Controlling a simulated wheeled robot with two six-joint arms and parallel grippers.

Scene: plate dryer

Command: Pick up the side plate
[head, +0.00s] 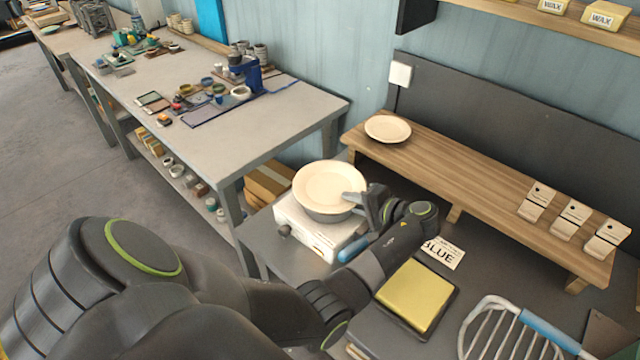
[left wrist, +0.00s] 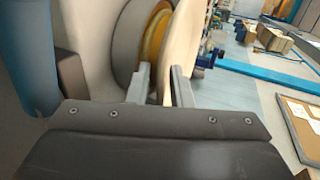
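A round cream plate (head: 330,186) lies on the grey round top of a white machine (head: 308,232). A second, smaller-looking cream plate (head: 388,129) lies at the left end of the wooden shelf. I cannot tell by label which one is the side plate. My left gripper (head: 358,202) is at the right rim of the plate on the machine. In the left wrist view, the plate (left wrist: 182,40) appears edge-on, with its rim between the two parted fingers of my left gripper (left wrist: 160,82). A gap shows beside the rim. My right gripper is out of view.
A yellow block (head: 417,295) on a dark base and a white wire rack (head: 510,330) with a blue handle are at the front right. A "BLUE" card (head: 442,253) lies behind my arm. Several tagged pieces sit on the wooden shelf (head: 470,180). A cluttered table (head: 270,115) stands left.

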